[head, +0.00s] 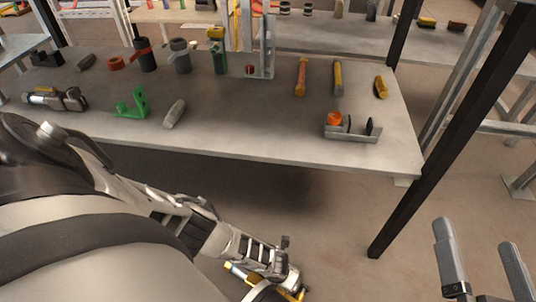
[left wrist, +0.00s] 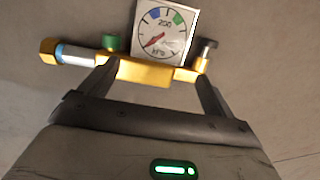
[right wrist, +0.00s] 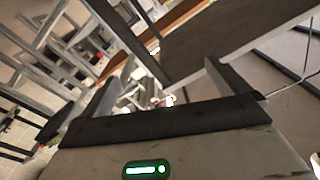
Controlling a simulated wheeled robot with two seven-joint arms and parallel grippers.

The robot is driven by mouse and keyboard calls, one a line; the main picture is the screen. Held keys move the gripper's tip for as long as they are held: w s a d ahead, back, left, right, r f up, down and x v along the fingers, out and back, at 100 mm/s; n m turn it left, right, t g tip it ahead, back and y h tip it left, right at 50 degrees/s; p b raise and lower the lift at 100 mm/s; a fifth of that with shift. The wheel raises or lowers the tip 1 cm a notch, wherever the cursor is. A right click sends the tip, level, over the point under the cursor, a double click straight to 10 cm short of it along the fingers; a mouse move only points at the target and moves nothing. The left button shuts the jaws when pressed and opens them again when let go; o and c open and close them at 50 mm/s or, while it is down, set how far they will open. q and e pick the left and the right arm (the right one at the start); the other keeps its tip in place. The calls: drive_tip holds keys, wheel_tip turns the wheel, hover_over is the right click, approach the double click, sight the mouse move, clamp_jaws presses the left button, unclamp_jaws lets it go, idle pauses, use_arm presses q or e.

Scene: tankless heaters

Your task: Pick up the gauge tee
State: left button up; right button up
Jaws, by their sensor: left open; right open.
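The gauge tee (left wrist: 150,70) is a brass body with a square white dial (left wrist: 163,28), a green cap, a black knob and a silver-and-brass end at left. In the left wrist view it lies across the front of my left gripper (left wrist: 154,72), whose open fingers reach the brass body; contact is unclear. In the head view, yellow parts of the tee (head: 240,272) show beside my left arm's end, which hides the rest. My right gripper (head: 476,236) is open and empty at lower right, away from the table; it also shows in the right wrist view (right wrist: 165,78).
A grey table (head: 240,130) stands ahead, holding a green bracket (head: 133,103), an orange-handled tool (head: 301,77), a metal tray (head: 352,134) and several other parts. A black post (head: 455,130) rises at right. Bare floor (head: 340,215) lies before the table.

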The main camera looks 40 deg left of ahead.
use_arm(q)
drive_tip(key=shift+w+f, duration=0.1)
drive_tip(key=shift+f, duration=0.4)
drive_tip(key=shift+w+f+b, duration=0.1)
drive_tip(key=shift+f+b, duration=0.15)
drive_tip(key=shift+b, duration=0.15)
drive_tip(key=f+b, duration=0.2)
drive_tip(key=f, duration=0.1)
drive_tip(key=w+f+b, duration=0.1)
drive_tip(key=b, duration=0.1)
drive_tip(key=shift+w+a+f, duration=0.1)
drive_tip(key=shift+a+f, duration=0.05)
drive_tip(key=shift+a, duration=0.15)
drive_tip(key=shift+w, duration=0.1)
drive_tip(key=c, duration=1.3)
use_arm(e)
wheel_tip(320, 180, up, 9)
drive_tip(key=n+t+y, duration=0.3)
drive_tip(key=n+y, duration=0.4)
drive_tip(key=n, duration=0.3)
drive_tip(key=shift+s, duration=0.35)
drive_tip(key=shift+d+r, duration=0.1)
